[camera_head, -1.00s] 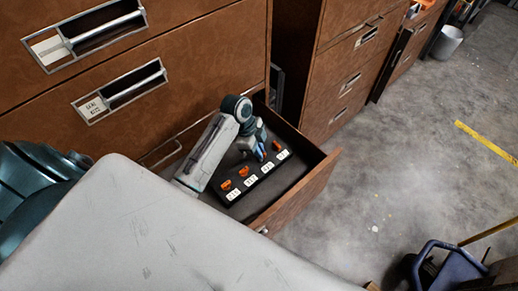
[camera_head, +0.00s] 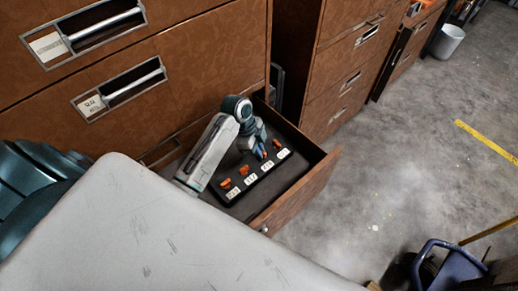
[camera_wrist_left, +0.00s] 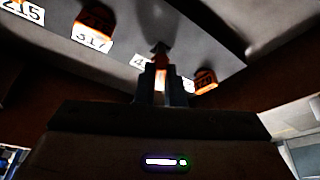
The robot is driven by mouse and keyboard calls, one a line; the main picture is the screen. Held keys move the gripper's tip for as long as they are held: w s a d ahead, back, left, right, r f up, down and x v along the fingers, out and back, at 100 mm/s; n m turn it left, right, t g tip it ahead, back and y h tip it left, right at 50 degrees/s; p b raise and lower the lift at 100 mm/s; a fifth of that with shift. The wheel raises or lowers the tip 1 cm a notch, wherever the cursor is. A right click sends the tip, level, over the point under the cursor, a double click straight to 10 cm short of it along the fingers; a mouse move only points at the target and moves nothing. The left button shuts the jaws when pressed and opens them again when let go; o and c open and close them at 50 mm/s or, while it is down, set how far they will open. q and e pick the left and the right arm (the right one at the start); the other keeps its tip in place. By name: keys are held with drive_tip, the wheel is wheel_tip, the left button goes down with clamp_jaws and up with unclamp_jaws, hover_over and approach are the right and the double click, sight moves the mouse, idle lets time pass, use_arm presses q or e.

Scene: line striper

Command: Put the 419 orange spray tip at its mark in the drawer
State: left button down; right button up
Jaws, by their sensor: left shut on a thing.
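The open drawer (camera_head: 318,172) holds a black tray (camera_head: 226,198) with a row of white number labels, with orange tips at several of the marks. My left gripper (camera_head: 262,153) reaches down into the drawer over the third label (camera_head: 267,166). In the left wrist view, its fingers (camera_wrist_left: 161,78) are shut on a narrow orange spray tip (camera_wrist_left: 160,62), mostly hidden between them. A label starting with 4 (camera_wrist_left: 140,61) is partly covered by the fingers. I cannot tell whether the held tip touches the tray. My right gripper is out of view.
Orange tips stand at the marks on both sides, one by the 317 label (camera_wrist_left: 92,38) and one close to the fingers (camera_wrist_left: 205,81). A light grey surface (camera_head: 150,230) fills the foreground. Brown cabinets (camera_head: 345,60) stand behind; the floor at right is mostly clear.

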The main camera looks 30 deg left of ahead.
use_arm(q)
drive_tip(key=shift+f+b, duration=0.45)
drive_tip(key=shift+f, duration=0.45)
drive_tip(key=c, duration=1.1)
unclamp_jaws()
drive_tip(key=shift+r, duration=0.1)
drive_tip(key=shift+p+v, duration=1.1)
drive_tip(key=shift+p, duration=0.05)
drive_tip(key=v, duration=0.4)
drive_tip(key=shift+s+a+r, duration=0.1)
drive_tip(key=shift+a+r, duration=0.05)
drive_tip(key=shift+r, duration=0.15)
